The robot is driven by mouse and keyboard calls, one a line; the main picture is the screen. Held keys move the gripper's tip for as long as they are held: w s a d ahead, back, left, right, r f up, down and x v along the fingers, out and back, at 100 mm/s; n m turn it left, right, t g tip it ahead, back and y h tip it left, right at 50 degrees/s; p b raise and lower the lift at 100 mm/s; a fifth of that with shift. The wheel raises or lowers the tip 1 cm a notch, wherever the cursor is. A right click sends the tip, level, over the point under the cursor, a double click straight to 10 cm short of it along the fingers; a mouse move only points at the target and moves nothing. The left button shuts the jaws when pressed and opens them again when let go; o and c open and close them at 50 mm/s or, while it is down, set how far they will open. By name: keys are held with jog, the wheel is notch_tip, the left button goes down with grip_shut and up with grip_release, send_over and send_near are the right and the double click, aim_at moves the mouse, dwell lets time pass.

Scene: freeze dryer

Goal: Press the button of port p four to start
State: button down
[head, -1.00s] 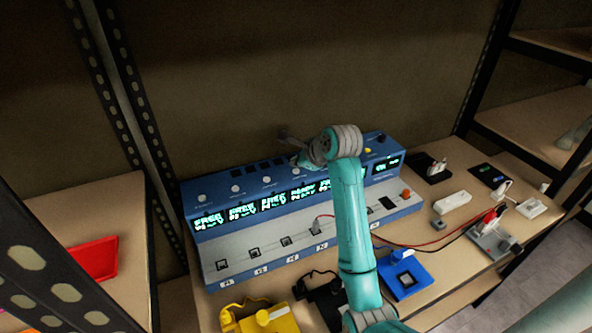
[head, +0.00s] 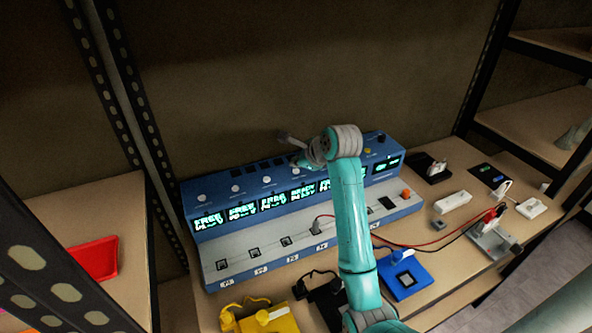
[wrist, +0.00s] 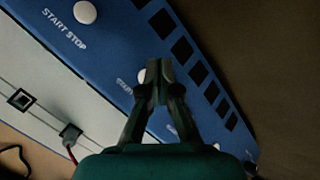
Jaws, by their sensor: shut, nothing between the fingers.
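A blue and grey dryer console (head: 232,248) stands on the table, with a row of lit displays and a socket for each port. The fourth display from the left (head: 303,190) appears to read READY, and a plug (head: 318,225) with a red cable sits in the fourth socket. My gripper (wrist: 154,82) is shut and empty over the blue top in the wrist view. A white button (wrist: 142,77) with a START label shows just left of the fingertips, partly covered by them. Whether they touch it cannot be told. In the head view my wrist hides this area.
Another white start button (wrist: 85,12) lies to the upper left in the wrist view. Yellow (head: 283,318) and blue (head: 412,272) holders stand in front of the console. Adapters and a power strip (head: 452,202) lie at right. Shelf posts stand at left.

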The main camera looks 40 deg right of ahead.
aim_at(297, 172)
jog(key=shift+f, duration=0.15)
jog(key=shift+f, duration=0.4)
dwell(0.7)
jog(key=shift+r, duration=0.55)
jog(key=shift+r, duration=0.15)
jog(key=shift+r, duration=2.85)
